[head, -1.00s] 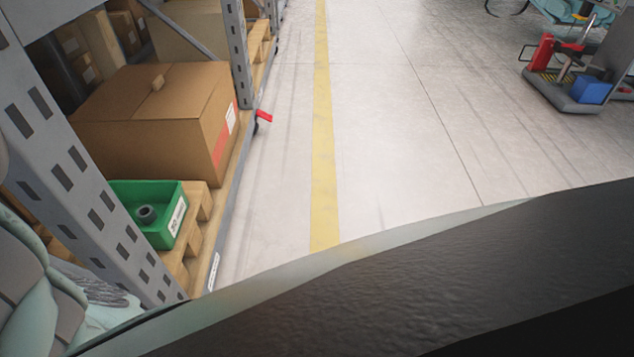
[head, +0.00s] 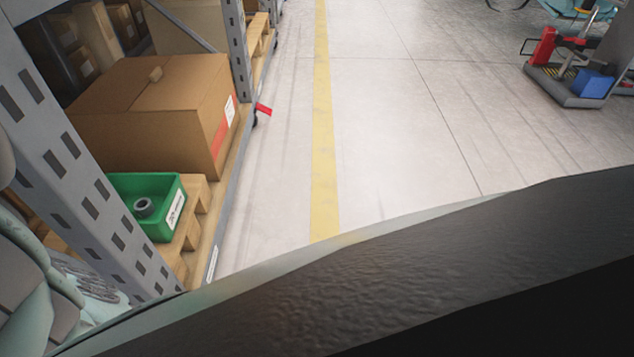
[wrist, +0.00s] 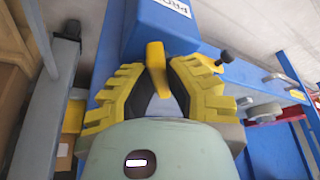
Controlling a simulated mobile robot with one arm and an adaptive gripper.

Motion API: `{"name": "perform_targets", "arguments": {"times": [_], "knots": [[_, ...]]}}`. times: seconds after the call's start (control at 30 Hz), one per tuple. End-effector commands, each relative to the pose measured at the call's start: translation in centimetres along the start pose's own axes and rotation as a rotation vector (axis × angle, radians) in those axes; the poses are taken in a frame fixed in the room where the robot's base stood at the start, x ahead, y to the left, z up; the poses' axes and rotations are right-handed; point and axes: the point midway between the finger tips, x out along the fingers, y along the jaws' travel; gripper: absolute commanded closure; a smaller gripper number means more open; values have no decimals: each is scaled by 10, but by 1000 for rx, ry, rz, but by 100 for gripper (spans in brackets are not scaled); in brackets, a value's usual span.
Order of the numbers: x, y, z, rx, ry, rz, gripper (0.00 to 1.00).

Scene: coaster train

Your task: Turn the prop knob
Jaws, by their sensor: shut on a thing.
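In the wrist view a yellow knob (wrist: 155,58) stands out from the front of a blue housing (wrist: 150,28). It looks like a flat bar, tilted slightly in the picture. My gripper (wrist: 158,80) has its two black-and-yellow ridged fingers on either side of the knob, shut on it. The knob's lower end is between the fingertips. A white label (wrist: 178,5) with dark letters is on the housing, cut off by the top edge. The head view shows neither the knob nor the fingertips.
In the head view a green bin (head: 150,205) and a cardboard box (head: 155,112) sit on racking at left. The floor with a yellow line (head: 323,130) is clear. A cart (head: 570,85) stands far right.

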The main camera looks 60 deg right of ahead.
Motion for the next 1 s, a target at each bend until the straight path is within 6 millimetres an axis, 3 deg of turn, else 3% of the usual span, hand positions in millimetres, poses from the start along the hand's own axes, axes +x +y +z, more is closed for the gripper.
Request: {"name": "perform_targets", "arguments": {"times": [0.17,0.2,0.47,1.0], "knots": [[1,1,2,6,-4,1,100],[1,1,2,6,-4,1,82],[0,1,1,5,-2,3,56],[-3,2,0,2,2,7,56]]}}
